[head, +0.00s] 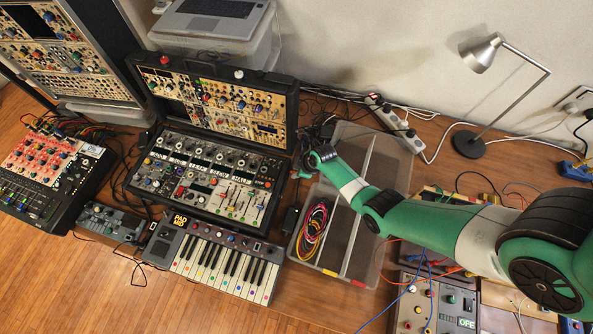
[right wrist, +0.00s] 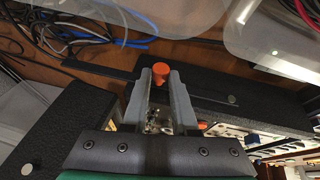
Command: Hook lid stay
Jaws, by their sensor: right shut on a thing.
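The open synth case has a raised lid (head: 225,100) with panels inside and a lower half (head: 205,178) full of knobs and faders. My right gripper (head: 312,160) is at the right side of this case, by the hinge gap between lid and base. In the right wrist view its two grey fingers (right wrist: 158,95) are shut on an orange-capped piece (right wrist: 160,72), apparently the lid stay. Black case walls show on the left (right wrist: 45,130) and right (right wrist: 240,100). The rest of the stay and any catch are hidden. My left gripper is out of view.
A clear divided bin (head: 385,160) with coiled cables stands right of the case, under my right arm. A small keyboard (head: 225,262) is in front. Loose cables (right wrist: 85,25) lie nearby. A lamp (head: 470,145) and power strip (head: 395,122) are behind.

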